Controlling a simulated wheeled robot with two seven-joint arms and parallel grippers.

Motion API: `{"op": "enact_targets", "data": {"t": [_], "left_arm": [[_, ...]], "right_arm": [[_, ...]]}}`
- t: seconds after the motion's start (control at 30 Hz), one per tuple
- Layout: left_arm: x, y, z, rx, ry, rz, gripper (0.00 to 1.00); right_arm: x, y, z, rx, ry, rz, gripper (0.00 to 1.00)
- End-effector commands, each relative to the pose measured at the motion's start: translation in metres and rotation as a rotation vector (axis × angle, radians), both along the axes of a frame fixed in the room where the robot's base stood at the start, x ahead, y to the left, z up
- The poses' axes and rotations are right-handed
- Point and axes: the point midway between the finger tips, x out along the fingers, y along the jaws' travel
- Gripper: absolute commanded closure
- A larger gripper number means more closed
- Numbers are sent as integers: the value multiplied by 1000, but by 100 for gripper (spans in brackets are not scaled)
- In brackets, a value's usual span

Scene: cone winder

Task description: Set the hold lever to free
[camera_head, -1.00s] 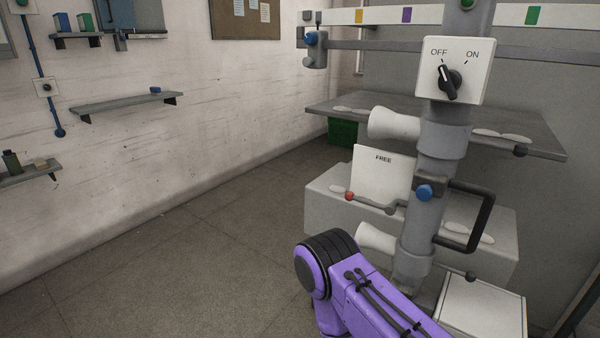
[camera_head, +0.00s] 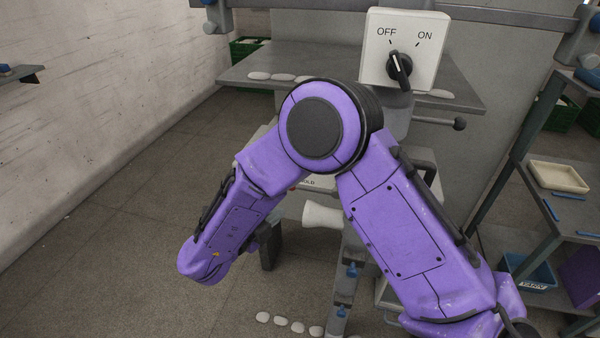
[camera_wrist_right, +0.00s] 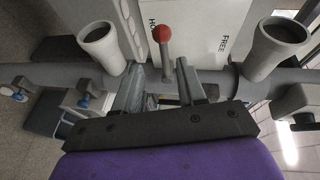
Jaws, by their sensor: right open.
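The hold lever (camera_wrist_right: 166,60) shows in the right wrist view as a grey rod with a red knob (camera_wrist_right: 163,33). It stands before a white plate (camera_wrist_right: 198,35) lettered "HO…" on the left and "FREE" on the right, the knob nearer "HO…". My right gripper (camera_wrist_right: 160,88) is open, its two fingers pointing at the plate on either side of the rod's line; I cannot tell whether they touch it. In the head view my right gripper (camera_head: 268,250) is low beside the machine, and my arm hides most of the lever and plate. My left gripper is not in view.
Two white cones (camera_wrist_right: 100,45) (camera_wrist_right: 275,48) flank the lever in the wrist view. An OFF/ON switch box (camera_head: 403,50) stands above my arm. A grey shelf (camera_head: 250,68) lies behind it, and a rack with trays (camera_head: 558,177) stands right. The floor at left is clear.

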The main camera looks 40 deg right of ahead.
Motion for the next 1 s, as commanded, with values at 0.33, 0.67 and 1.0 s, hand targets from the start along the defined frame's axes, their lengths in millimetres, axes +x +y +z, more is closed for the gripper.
{"op": "enact_targets", "data": {"t": [0.33,0.67,1.0], "left_arm": [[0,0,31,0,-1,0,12],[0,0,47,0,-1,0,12],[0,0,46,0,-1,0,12]], "right_arm": [[14,-48,5,23,-37,-49,60],[29,-90,-8,22,-38,-43,60],[29,-92,-9,21,-38,-41,89]]}}
